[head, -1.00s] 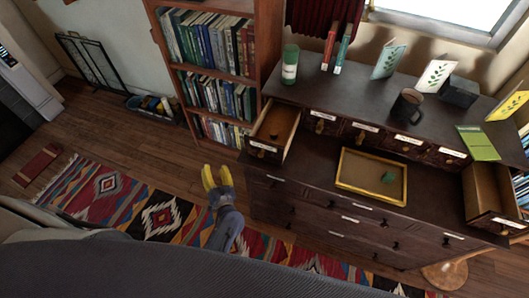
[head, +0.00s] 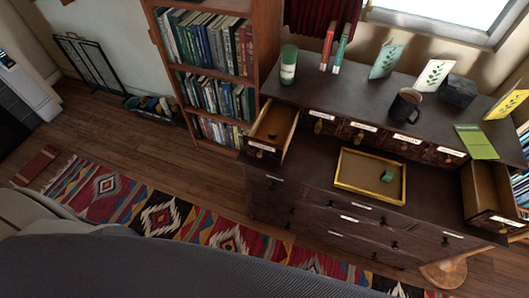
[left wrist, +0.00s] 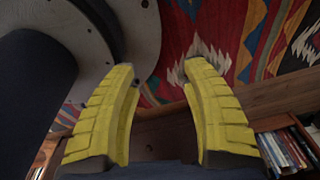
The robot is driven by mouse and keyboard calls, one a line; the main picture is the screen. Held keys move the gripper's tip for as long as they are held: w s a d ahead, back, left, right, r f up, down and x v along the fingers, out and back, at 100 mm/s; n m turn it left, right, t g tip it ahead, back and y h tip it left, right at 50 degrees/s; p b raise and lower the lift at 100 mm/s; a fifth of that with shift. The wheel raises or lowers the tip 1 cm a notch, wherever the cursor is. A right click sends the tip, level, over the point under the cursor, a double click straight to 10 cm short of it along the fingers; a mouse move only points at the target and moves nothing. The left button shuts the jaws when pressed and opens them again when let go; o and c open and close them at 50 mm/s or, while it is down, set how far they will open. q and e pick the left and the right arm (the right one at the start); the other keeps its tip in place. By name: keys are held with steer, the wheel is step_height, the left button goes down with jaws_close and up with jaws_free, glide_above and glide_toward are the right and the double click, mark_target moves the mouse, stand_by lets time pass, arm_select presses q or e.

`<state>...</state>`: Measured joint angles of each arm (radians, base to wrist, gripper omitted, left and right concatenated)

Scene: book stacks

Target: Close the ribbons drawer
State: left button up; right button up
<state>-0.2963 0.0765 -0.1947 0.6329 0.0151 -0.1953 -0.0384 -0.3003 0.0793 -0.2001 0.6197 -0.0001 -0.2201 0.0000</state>
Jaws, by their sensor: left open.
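A dark wooden cabinet (head: 330,225) has a row of small labelled drawers under its top. The left-end drawer (head: 272,130) is pulled open, with a small brown thing inside. The right-end drawer (head: 485,195) is also pulled open and looks empty. The labels are too small to read, so I cannot tell which one is the ribbons drawer. My left gripper (left wrist: 157,75) shows in the left wrist view with its yellow fingers apart and nothing between them, above the patterned rug. It is outside the head view. My right gripper is in neither view.
A gold-edged tray (head: 345,182) with a small green block (head: 386,176) lies on the cabinet's lower ledge. A mug (head: 405,106), a green-lidded jar (head: 289,65) and cards stand on top. A bookcase (head: 215,75) stands left of the cabinet. The rug (head: 165,215) is clear.

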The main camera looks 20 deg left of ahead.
arm_select(q)
steer(key=shift+s+a+f, duration=0.1)
steer(key=shift+s+a, duration=0.15)
steer(key=shift+s, duration=0.55)
